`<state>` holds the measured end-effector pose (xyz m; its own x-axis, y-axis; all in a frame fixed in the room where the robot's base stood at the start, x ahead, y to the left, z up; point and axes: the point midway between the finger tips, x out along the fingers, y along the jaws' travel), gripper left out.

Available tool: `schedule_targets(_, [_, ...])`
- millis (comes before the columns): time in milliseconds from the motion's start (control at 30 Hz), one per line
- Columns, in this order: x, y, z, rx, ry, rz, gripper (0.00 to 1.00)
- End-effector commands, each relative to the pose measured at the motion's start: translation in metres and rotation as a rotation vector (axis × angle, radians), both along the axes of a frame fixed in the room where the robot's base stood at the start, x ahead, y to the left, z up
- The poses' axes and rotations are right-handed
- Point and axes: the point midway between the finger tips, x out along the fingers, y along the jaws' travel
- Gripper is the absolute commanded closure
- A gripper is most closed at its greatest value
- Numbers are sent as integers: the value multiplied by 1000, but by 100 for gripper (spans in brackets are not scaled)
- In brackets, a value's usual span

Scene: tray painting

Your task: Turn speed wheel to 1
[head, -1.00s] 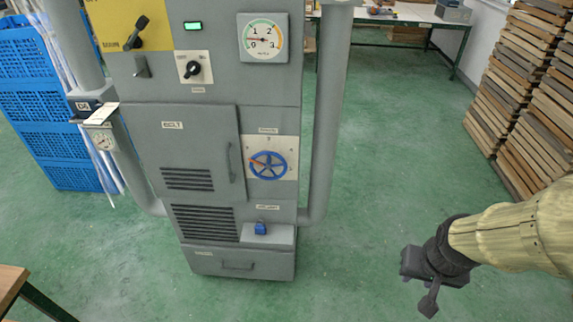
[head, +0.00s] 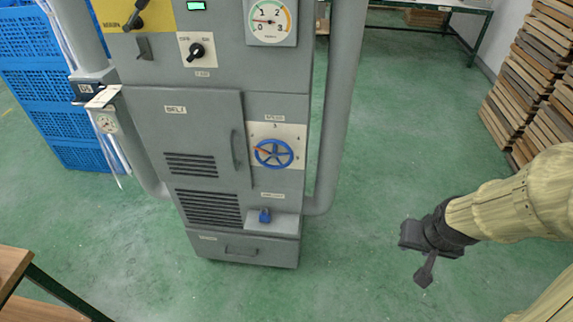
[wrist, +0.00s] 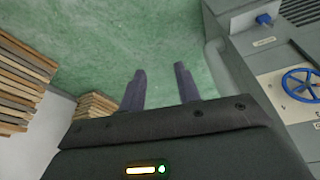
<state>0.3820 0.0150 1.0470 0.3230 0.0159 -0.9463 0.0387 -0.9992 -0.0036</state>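The speed wheel (head: 273,153) is a blue spoked handwheel on a pale plate with numbers around it, on the right of the grey cabinet front. A red mark on it points to the left and slightly up. The wheel also shows at the right edge of the wrist view (wrist: 300,84). My gripper (head: 424,272) hangs over the floor to the right of the cabinet, well apart from the wheel. In the wrist view its two fingers (wrist: 160,88) stand apart with nothing between them.
The grey cabinet (head: 215,125) has a round gauge (head: 268,18), a black selector knob (head: 196,52), a handled door and a blue padlock-like piece (head: 265,216). Blue crates (head: 50,120) stand left. Stacked boards (head: 530,85) stand right. A table corner (head: 12,268) juts in at lower left. Green floor is clear between.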

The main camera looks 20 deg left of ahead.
Motion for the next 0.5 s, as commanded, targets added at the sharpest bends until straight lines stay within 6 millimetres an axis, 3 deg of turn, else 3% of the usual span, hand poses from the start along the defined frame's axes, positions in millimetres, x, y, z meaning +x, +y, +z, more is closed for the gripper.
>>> schedule_targets(200, [69, 56, -39, 69, -200, 102, 67])
schedule_targets(333, [101, 99, -59, 153, -328, 151, 67])
schedule_targets(500, [127, 160, -82, 300, -485, 194, 67])
